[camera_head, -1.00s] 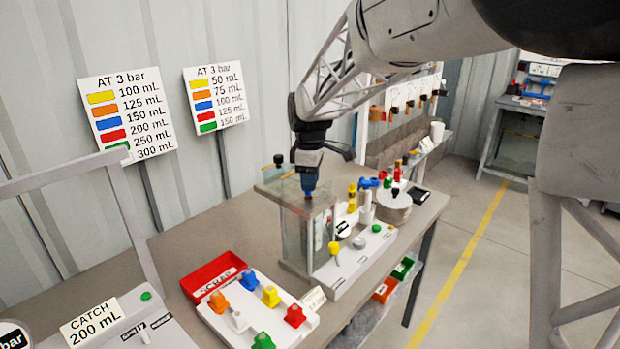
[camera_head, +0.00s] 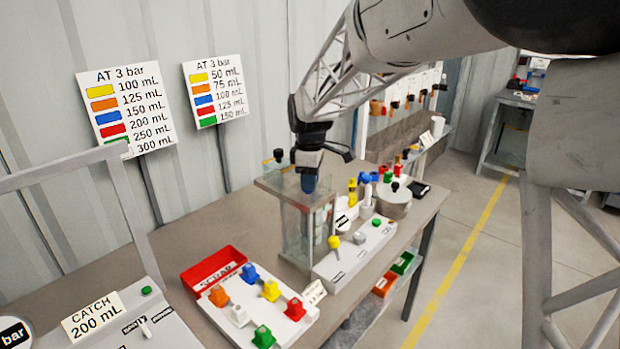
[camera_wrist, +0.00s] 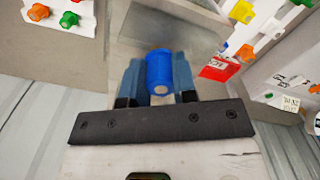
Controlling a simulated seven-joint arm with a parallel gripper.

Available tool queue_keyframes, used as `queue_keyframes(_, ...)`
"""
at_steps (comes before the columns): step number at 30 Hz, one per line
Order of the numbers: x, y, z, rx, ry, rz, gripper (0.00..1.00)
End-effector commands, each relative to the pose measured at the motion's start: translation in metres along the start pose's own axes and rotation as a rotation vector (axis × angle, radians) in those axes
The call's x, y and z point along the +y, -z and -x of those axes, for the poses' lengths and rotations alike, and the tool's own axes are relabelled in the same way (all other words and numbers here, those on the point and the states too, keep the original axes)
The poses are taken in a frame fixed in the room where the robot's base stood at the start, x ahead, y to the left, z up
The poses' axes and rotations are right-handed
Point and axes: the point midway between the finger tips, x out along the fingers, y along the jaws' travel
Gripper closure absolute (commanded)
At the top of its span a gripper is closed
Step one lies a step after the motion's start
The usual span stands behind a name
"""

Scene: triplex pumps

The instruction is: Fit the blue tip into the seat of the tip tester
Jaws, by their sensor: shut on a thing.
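My gripper (camera_head: 309,176) is shut on the blue tip, with one finger on each side of it. The blue tip (camera_wrist: 160,72) shows between the fingers in the wrist view, its round end towards the camera. In the head view the blue tip (camera_head: 309,184) points down at the top of the tip tester's clear tank (camera_head: 297,232). The seat is hidden under the tip and gripper, so I cannot tell whether the tip touches it. The tester's white control box (camera_head: 352,252) stands on the tank's right, with a yellow knob and a green button.
A white tray (camera_head: 212,312) of coloured tips and a red scrap bin (camera_head: 190,279) lie in front of the tank. Yellow and blue fittings and a round metal pot (camera_head: 393,206) stand to the right. The bench (camera_head: 180,243) left of the tank is clear.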

Motion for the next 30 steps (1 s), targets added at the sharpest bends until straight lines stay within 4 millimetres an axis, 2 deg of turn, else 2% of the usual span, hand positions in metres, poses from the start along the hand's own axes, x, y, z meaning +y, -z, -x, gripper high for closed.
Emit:
queue_keyframes(13, 0.0001, 0.0, -0.0076, 0.0, -0.001, 0.0, 0.97)
queue_keyframes(14, 0.0002, 0.0001, -0.0072, 0.0, -0.001, 0.0, 0.7)
queue_keyframes(19, 0.0001, 0.0, -0.0073, 0.0, -0.001, 0.0, 0.44)
queue_keyframes(30, 0.0001, 0.0, -0.0051, 0.0, -0.001, 0.0, 0.44)
